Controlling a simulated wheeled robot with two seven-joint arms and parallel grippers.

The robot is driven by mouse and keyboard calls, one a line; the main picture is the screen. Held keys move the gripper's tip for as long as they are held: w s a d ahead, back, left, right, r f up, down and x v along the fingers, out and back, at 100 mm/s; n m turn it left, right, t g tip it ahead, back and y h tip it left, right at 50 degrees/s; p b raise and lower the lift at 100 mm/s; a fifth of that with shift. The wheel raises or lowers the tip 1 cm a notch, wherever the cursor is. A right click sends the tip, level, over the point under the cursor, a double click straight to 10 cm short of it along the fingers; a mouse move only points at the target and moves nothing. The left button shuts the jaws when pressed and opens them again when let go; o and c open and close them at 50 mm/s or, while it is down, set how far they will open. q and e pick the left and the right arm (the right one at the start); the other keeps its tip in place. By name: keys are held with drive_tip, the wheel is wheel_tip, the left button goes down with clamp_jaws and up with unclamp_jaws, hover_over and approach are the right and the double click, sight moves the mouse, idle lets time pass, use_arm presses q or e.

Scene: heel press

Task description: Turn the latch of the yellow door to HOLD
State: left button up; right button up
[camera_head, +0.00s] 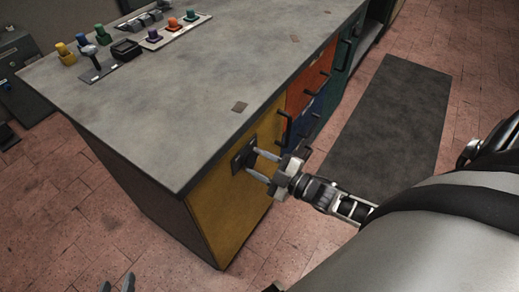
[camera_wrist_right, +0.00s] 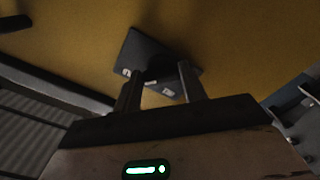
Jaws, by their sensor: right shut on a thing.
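The yellow door (camera_head: 228,205) is on the near end of the grey-topped cabinet and looks shut. Its latch (camera_head: 250,156) is a dark knob on a dark square plate near the door's top; the plate (camera_wrist_right: 143,46) also shows in the right wrist view. My right gripper (camera_head: 256,162) is shut on the latch, with one finger on each side of it. Small white marks on the plate are too small to read, and the fingers partly hide the knob. My left gripper (camera_head: 117,284) shows only its fingertips at the bottom edge, apart and empty, away from the door.
Red (camera_head: 311,78) and blue (camera_head: 306,122) fronts with black handles lie beyond the yellow door. Coloured knobs and a small lever (camera_head: 90,52) stand on the worktop (camera_head: 190,100). A dark mat (camera_head: 390,120) lies on the tiled floor to the right.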

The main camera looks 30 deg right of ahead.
idle(0.3)
drive_tip(key=o, duration=1)
drive_tip(key=v, duration=1.6)
drive_tip(key=shift+w, duration=0.1)
